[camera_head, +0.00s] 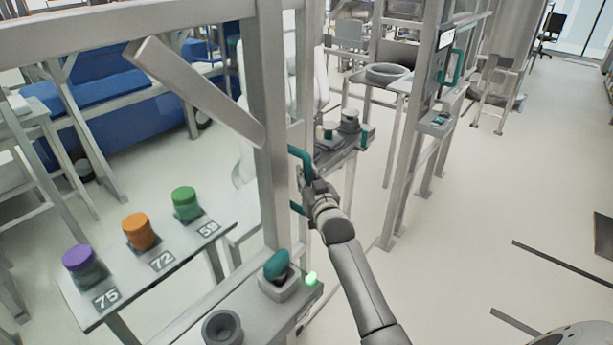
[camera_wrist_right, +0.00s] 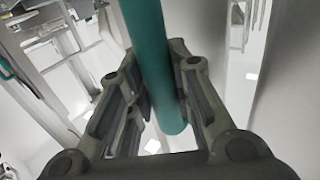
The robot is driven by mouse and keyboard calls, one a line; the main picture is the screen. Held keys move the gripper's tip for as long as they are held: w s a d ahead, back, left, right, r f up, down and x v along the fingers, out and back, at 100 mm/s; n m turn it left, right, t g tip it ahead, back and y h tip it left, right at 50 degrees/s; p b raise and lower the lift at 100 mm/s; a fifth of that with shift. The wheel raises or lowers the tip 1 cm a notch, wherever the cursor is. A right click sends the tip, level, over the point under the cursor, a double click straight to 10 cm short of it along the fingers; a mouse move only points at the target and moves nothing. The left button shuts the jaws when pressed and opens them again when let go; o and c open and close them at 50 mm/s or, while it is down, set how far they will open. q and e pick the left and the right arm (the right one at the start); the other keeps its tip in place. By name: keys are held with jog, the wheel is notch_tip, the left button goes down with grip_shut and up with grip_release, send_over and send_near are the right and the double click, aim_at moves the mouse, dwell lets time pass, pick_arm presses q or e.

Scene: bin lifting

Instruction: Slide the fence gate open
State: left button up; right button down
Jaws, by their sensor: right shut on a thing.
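The gate's teal handle (camera_head: 297,153) sits on a grey metal upright (camera_head: 271,130) of the fence in the head view. My right gripper (camera_head: 307,188) is at the handle, with its arm coming up from the bottom. In the right wrist view the teal bar (camera_wrist_right: 152,45) runs between the two fingers of my right gripper (camera_wrist_right: 160,85), which is shut on it. The gripper hides the middle of the handle in the head view. My left gripper is not in view.
A shelf (camera_head: 205,242) with purple, orange and green-lidded jars stands at the left. A control ledge (camera_head: 240,310) with a teal knob (camera_head: 277,264) and green light is below the handle. Another framed post (camera_head: 420,80) with a teal handle (camera_head: 458,66) stands behind. Open floor lies at the right.

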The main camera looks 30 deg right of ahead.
dwell(0.3)
jog(key=c, duration=1.3)
grip_release()
jog(key=shift+w+d, duration=0.1)
jog(key=s, duration=0.4)
jog(key=s+a, duration=0.1)
jog(key=s, duration=0.3)
jog(key=s+a, duration=0.1)
jog(key=s, duration=0.3)
jog(key=shift+a, duration=0.2)
